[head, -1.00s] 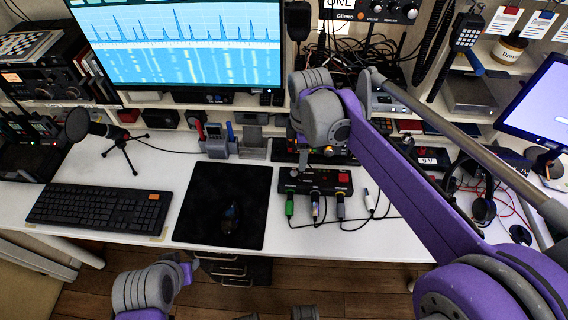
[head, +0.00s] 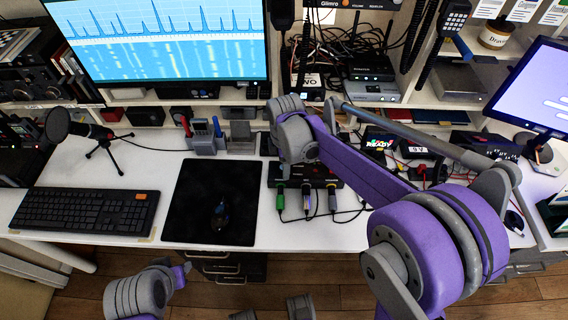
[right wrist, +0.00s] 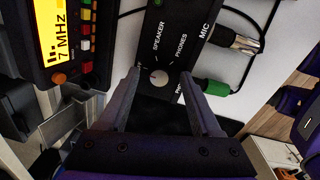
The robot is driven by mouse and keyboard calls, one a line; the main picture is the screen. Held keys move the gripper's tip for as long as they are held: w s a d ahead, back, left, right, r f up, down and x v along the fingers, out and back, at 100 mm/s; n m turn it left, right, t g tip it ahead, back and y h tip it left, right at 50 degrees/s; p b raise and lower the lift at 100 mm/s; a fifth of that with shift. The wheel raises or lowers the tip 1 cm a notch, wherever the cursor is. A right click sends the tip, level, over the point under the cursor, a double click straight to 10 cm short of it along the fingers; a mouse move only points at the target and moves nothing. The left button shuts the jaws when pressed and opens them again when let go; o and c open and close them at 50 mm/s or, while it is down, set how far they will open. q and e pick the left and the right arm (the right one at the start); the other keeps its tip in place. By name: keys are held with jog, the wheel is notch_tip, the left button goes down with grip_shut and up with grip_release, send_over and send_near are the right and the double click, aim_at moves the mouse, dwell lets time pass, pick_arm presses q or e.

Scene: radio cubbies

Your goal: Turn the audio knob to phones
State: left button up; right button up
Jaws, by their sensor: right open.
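The audio knob (right wrist: 160,78) is a small pale round knob on a black box, with SPEAKER and PHONES labels beside it in the right wrist view. My right gripper (right wrist: 162,72) is open, with one finger on each side of the knob. I cannot tell whether the fingers touch it, nor exactly where its pointer aims. In the head view the black box (head: 330,180) stands on the desk, partly covered by my right arm. The knob and right gripper are hidden there.
A green plug (right wrist: 215,88) and a metal MIC plug (right wrist: 235,40) with cables stick out of the box's side. A radio with a yellow display (right wrist: 58,30) stands close by. A black mat (head: 212,205) with a mouse and a keyboard (head: 85,210) lie to the left.

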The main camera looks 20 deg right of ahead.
jog(key=shift+f, duration=0.1)
grip_shut()
dwell(0.3)
jog(key=shift+m, duration=0.3)
jog(key=m, duration=1.1)
jog(key=shift+a+m+h, duration=0.1)
jog(key=shift+m+h, duration=0.2)
jog(key=shift+m, duration=0.1)
jog(key=m, duration=0.5)
jog(key=shift+g+p, duration=0.3)
jog(key=m, duration=0.6)
jog(key=shift+w, duration=0.1)
jog(key=shift+m, duration=0.4)
